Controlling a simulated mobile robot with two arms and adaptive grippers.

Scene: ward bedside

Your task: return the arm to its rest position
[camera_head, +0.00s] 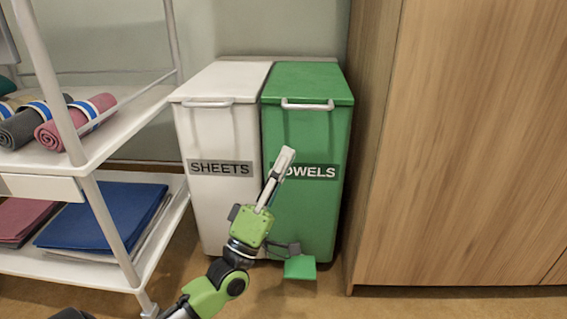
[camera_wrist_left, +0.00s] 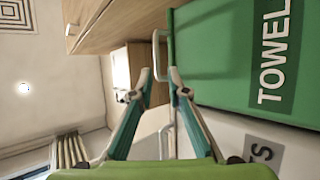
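My left arm comes up from the bottom of the head view. Its gripper (camera_head: 284,158) is in front of the green TOWELS bin (camera_head: 312,218) and covers the start of the label. In the left wrist view the two fingers of the gripper (camera_wrist_left: 160,80) stand apart at the tips, with nothing held between them. The TOWELS bin (camera_wrist_left: 220,60) shows sideways at the right there, with its pale handle behind the fingertips. Whether the fingers touch the bin cannot be told. My right gripper is not in view.
A white SHEETS bin (camera_head: 205,211) stands left of the green bin; both lids are shut. A green pedal (camera_head: 300,267) juts out low in front. A white shelf cart (camera_head: 128,134) with rolled and folded cloths is at the left. A wooden cabinet (camera_head: 470,150) fills the right.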

